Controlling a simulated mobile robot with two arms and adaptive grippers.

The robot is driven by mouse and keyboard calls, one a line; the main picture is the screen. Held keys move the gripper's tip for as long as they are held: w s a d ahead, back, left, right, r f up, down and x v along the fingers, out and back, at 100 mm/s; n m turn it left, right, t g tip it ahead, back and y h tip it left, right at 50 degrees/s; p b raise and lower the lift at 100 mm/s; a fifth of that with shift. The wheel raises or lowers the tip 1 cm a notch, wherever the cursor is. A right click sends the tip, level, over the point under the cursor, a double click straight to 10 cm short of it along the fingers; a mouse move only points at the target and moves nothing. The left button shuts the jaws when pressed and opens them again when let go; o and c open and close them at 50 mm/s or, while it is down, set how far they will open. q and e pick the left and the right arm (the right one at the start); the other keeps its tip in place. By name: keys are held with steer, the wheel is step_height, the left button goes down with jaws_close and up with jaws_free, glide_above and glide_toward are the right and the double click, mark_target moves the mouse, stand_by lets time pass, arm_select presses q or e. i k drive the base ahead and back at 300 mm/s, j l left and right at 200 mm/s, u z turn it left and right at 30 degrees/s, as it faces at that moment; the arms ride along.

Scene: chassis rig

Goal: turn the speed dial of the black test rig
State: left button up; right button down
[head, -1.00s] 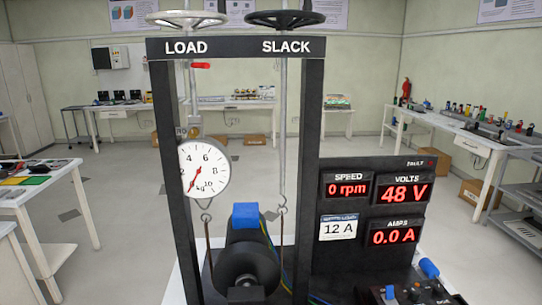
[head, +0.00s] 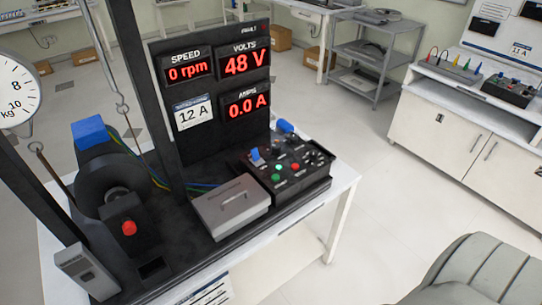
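The black test rig (head: 170,130) stands on a white table at the left. Its control box (head: 285,175) sits on the front right of the rig's base, with a blue-topped part, a green button, a red button and several small dark knobs. The knobs' labels are too small to read, so I cannot tell which one is the speed dial. The speed display (head: 186,72) reads 0 rpm, the volts display (head: 246,63) 48 V and the amps display (head: 247,103) 0.0 A. Neither of my grippers is in view.
A grey lidded box (head: 232,207) sits left of the control box. A red button (head: 129,228) is on the motor end. The floor right of the table (head: 340,190) is clear. A cabinet bench (head: 450,120) stands at the right, and a grey ribbed shape (head: 485,275) fills the lower right corner.

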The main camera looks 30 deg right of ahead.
mark_target(313, 155)
steer(key=i+l+z, duration=0.1)
steer(key=z, duration=1.2)
